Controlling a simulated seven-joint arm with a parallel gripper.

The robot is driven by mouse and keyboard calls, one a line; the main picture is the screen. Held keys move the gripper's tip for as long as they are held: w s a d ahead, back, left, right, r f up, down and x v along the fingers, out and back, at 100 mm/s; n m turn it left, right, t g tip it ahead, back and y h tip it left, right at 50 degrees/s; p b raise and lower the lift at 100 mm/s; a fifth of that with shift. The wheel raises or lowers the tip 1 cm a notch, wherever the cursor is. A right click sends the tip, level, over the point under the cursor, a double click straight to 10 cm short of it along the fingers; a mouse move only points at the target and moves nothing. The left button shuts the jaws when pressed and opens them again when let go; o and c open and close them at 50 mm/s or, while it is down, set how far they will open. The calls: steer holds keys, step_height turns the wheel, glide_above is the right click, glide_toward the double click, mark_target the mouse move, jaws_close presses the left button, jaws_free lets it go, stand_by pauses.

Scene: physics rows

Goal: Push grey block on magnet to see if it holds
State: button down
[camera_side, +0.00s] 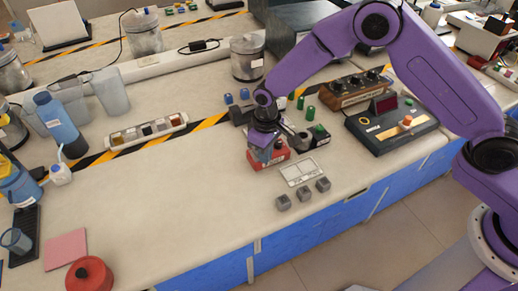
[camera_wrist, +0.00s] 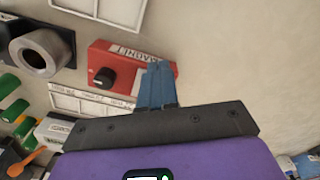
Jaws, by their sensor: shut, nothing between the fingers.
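A red box (camera_side: 281,155) with a printed label, apparently the magnet unit, sits on the bench below my gripper (camera_side: 264,153). In the wrist view the red box (camera_wrist: 118,62) shows a black knob and a label seen upside down. My gripper's blue fingers (camera_wrist: 159,70) are shut together with nothing between them. They overlap the right end of the red box in that view; whether they touch it I cannot tell. Three small grey blocks (camera_side: 283,202) (camera_side: 307,193) (camera_side: 322,184) stand in a row near the bench's front edge. No grey block shows on the visible part of the box.
A pale framed panel (camera_side: 302,171) lies between the red box and the blocks. A dark console (camera_side: 391,125) and green cylinders (camera_side: 310,113) stand right and behind.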

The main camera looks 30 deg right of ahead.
steer(key=shift+w, duration=0.65)
stand_by(0.8)
steer(key=shift+s, duration=0.15)
stand_by(0.4)
steer(key=shift+s, duration=0.6)
steer(key=shift+r, duration=0.1)
step_height(320, 180, up, 8)
stand_by(0.8)
stand_by(0.4)
